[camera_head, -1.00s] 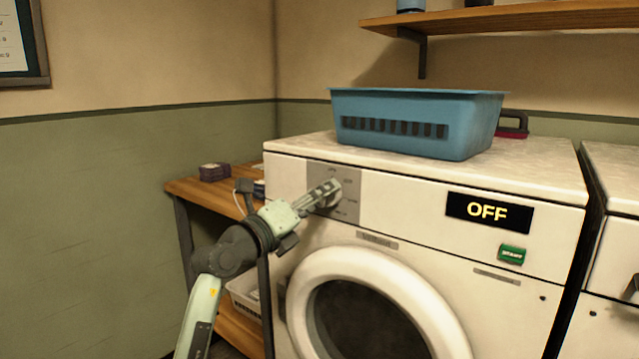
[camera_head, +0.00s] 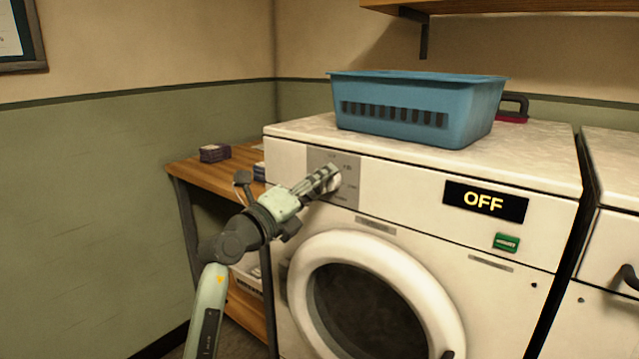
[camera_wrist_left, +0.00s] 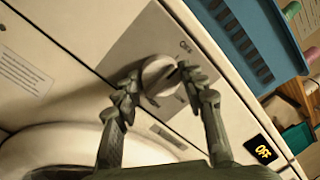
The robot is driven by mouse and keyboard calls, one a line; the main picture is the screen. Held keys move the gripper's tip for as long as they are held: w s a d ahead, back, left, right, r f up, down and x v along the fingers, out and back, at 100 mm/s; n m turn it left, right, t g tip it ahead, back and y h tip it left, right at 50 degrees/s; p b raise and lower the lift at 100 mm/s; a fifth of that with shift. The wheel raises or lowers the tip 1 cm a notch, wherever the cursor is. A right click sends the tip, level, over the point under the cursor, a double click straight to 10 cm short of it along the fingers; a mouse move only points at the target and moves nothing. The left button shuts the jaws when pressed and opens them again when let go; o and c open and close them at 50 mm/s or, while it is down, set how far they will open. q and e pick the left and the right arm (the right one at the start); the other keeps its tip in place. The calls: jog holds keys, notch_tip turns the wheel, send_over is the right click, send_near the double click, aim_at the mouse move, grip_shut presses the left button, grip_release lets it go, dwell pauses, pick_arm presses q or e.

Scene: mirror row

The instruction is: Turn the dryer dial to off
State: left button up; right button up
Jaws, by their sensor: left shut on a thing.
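The white dryer (camera_head: 400,176) stands in front of me with a round door at its lower front. Its dial (camera_head: 335,184) is a pale round knob on a grey panel (camera_head: 346,165) at the upper left of the front. The dial also shows in the left wrist view (camera_wrist_left: 159,76), between the fingers. My left gripper (camera_head: 328,180) is shut on the dial, its fingers on either side and partly covering it. The display (camera_head: 485,201) reads OFF in yellow letters. The dial's small labels are mostly too blurred to read. My right gripper is not in view.
A blue basket (camera_head: 415,108) sits on top of the dryer. A green button (camera_head: 506,243) is below the display. A wooden table (camera_head: 230,170) with small boxes stands left of the dryer, and a second machine (camera_head: 611,240) is at the right.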

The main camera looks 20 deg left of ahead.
pick_arm(q)
jog(key=o, duration=1.2)
jog(key=shift+c, duration=0.2)
jog(key=v, duration=1.2)
jog(key=shift+f, duration=0.1)
